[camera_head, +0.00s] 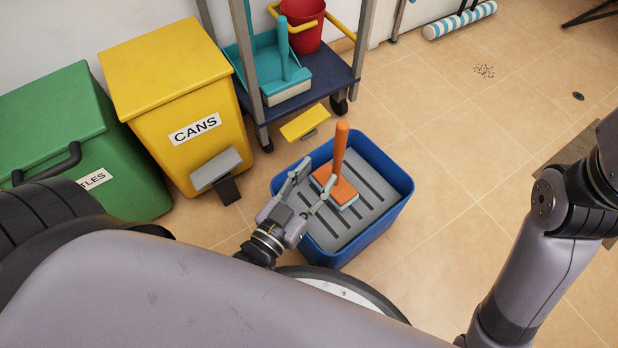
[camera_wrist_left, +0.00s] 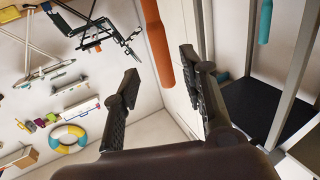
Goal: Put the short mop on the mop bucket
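The short mop has an orange handle (camera_head: 340,150) standing up from an orange block head (camera_head: 343,192) with a pale underside. It rests on the grey slotted top of the blue mop bucket (camera_head: 366,241). My left gripper (camera_head: 318,178) is over the bucket, just left of the mop, with its fingers spread. In the left wrist view the orange handle (camera_wrist_left: 157,42) shows between and beyond the open fingers (camera_wrist_left: 160,72), with gaps on both sides. My right arm shows at the right of the head view, but its gripper is out of view.
A yellow cans bin (camera_head: 160,75) and a green bin (camera_head: 50,115) stand on the left. A cart with a dark blue shelf (camera_head: 325,82) holds a red bucket (camera_head: 303,25) and teal dustpan (camera_head: 265,65) behind. Tiled floor right of the bucket is mostly clear.

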